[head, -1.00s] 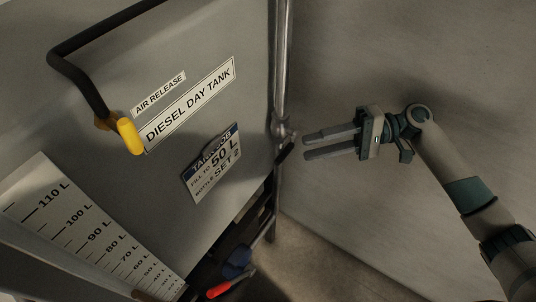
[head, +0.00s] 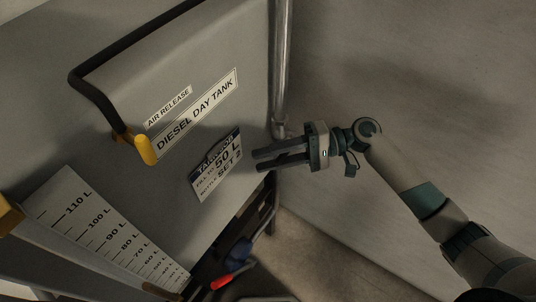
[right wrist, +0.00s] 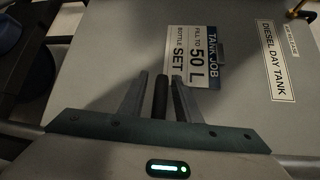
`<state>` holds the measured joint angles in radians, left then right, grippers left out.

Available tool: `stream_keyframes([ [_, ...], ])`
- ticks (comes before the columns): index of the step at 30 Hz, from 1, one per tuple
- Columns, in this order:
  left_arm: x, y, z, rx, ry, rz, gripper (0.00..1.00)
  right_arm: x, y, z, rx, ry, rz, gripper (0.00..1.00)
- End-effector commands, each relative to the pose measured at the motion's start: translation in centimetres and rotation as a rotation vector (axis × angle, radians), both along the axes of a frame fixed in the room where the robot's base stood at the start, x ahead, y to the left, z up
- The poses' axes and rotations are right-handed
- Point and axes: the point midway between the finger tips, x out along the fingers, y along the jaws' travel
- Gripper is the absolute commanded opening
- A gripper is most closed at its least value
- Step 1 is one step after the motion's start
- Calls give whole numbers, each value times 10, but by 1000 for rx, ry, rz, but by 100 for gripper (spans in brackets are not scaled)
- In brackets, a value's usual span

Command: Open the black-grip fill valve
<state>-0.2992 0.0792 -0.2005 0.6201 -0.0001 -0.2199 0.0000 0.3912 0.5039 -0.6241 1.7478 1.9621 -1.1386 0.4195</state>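The black grip (right wrist: 160,97) of the fill valve shows in the right wrist view as a dark bar between the two fingers of my right gripper (right wrist: 160,92). A narrow gap shows on each side of it, so the gripper looks open around the grip and not clamped on it. In the head view my right gripper (head: 259,160) reaches in from the right, in front of the tank's right edge by the valve, and hides the black grip there. My left gripper is not in view.
The grey diesel day tank (head: 120,190) fills the left. A vertical pipe (head: 282,60) runs down beside it. A yellow-grip lever (head: 146,150), a job label (head: 217,172), a litre scale (head: 100,230) and a red grip (head: 221,282) also show. The right wall side is free.

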Motion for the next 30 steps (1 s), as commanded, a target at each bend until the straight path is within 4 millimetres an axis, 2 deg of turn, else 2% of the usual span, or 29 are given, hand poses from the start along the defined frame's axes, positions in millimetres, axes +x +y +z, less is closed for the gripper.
stream_keyframes([
  [6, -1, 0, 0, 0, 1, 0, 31, 0, 0, 0, 0, 0, 0, 30],
  [7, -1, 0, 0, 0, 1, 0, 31, 0, 0, 0, 0, 0, 0, 28],
  [10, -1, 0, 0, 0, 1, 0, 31, 0, 0, 0, 0, 0, 0, 4],
  [11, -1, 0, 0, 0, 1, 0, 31, 0, 0, 0, 0, 0, 0, 0],
  [23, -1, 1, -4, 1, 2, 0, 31, 0, 0, 1, 16, 21, -1, 0],
  [30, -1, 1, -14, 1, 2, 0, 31, 1, 0, 9, 78, 106, -2, 0],
])
